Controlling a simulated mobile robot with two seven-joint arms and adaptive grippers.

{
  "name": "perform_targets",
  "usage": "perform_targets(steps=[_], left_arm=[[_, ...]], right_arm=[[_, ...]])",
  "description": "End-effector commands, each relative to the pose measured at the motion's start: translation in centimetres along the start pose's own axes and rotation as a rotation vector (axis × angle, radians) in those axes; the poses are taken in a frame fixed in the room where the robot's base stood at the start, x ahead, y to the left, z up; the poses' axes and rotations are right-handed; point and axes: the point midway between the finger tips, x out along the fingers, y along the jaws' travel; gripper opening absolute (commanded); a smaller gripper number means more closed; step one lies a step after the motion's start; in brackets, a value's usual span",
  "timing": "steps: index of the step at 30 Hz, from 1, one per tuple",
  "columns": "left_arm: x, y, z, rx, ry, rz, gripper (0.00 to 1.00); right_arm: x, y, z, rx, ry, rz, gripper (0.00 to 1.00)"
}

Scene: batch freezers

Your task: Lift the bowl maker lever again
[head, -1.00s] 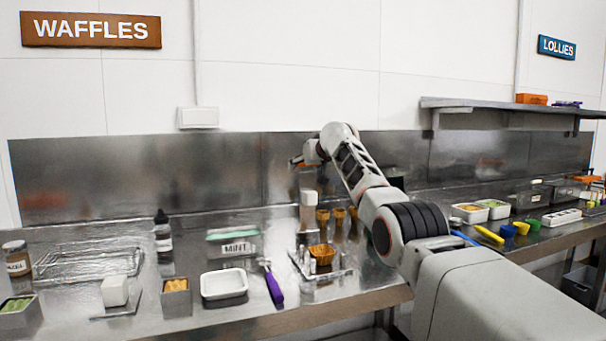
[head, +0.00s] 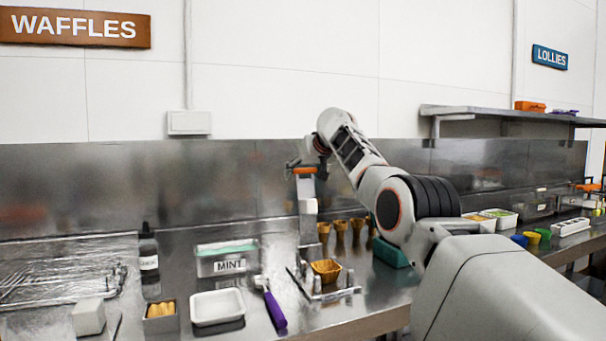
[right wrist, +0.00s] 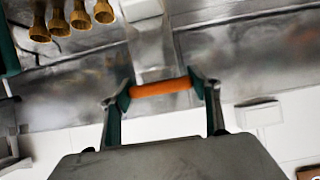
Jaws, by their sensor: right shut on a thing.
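The bowl maker stands on the counter in the head view. Its lever is a pale upright bar topped by an orange handle (head: 303,171), which also shows in the right wrist view (right wrist: 160,89). A white block (head: 308,206) sits lower on the lever. The base (head: 345,292) with its small metal posts is in front, and a brown waffle bowl (head: 326,270) sits on it. My right gripper (head: 296,164) is at the lever's top. In the right wrist view its fingers (right wrist: 161,92) are shut on the orange handle, one at each end. My left gripper is out of view.
Several waffle cones (head: 340,232) stand right of the lever. A teal block (head: 389,252) is beside them, partly behind my arm. The mint tub (head: 228,262), a white tray (head: 217,307) and a purple-handled scoop (head: 274,311) lie to the left. The steel backsplash (head: 150,190) is close behind.

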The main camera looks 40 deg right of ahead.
Motion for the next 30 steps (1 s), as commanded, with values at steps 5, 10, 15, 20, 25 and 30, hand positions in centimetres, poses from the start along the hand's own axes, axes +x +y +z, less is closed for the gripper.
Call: perform_targets(steps=[5,10,15,20,25,30], left_arm=[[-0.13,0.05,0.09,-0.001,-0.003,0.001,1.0],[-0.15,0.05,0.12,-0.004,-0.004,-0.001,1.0],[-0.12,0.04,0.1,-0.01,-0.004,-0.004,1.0],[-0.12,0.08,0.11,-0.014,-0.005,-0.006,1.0],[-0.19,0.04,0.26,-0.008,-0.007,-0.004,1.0],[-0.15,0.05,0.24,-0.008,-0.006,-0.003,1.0]], right_arm=[[-0.39,0.08,-0.57,0.002,0.012,0.001,0.23],[-0.42,0.1,-0.63,0.002,0.014,0.001,0.69],[-0.29,0.07,-0.44,0.001,0.009,0.001,0.79],[-0.18,0.05,-0.29,0.0,0.007,0.001,0.79],[-0.23,0.0,-0.29,-0.001,0.005,0.0,0.79],[-0.6,-0.12,-0.42,-0.001,0.006,-0.001,0.79]])
